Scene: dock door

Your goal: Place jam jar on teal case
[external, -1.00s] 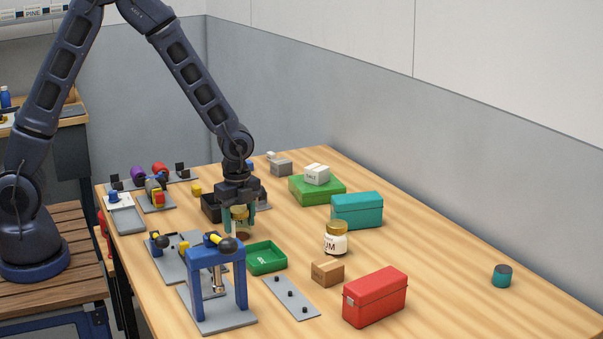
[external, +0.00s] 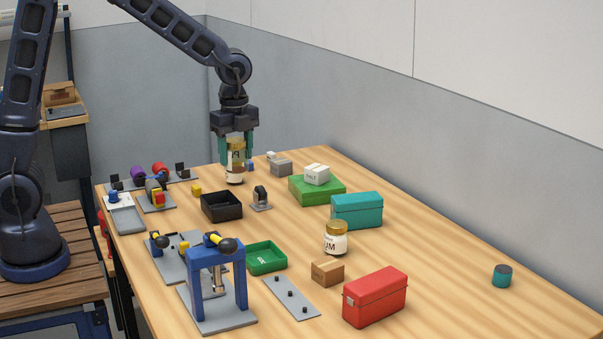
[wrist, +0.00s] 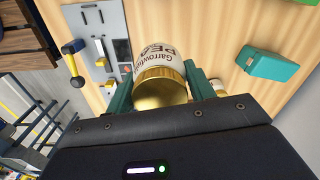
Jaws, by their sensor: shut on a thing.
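My gripper (external: 236,152) is shut on a gold-lidded glass jar (external: 235,173) with a white label, held upright above the far part of the table. In the wrist view the held jar (wrist: 163,60) sits between the green fingers (wrist: 158,88), its label reading "Garrowfield" and "PEA", partly hidden. The teal case (external: 357,212) stands closed on the table, to the right of and nearer than my gripper; its top looks bare. It also shows at the right of the wrist view (wrist: 268,62). A second gold-lidded jar (external: 335,240), label ending "UM", stands in front of the teal case.
A black tray (external: 221,206), green tray (external: 266,258), cardboard box (external: 327,273), red case (external: 375,297) and blue press (external: 217,280) stand nearer. The table's right side is mostly clear.

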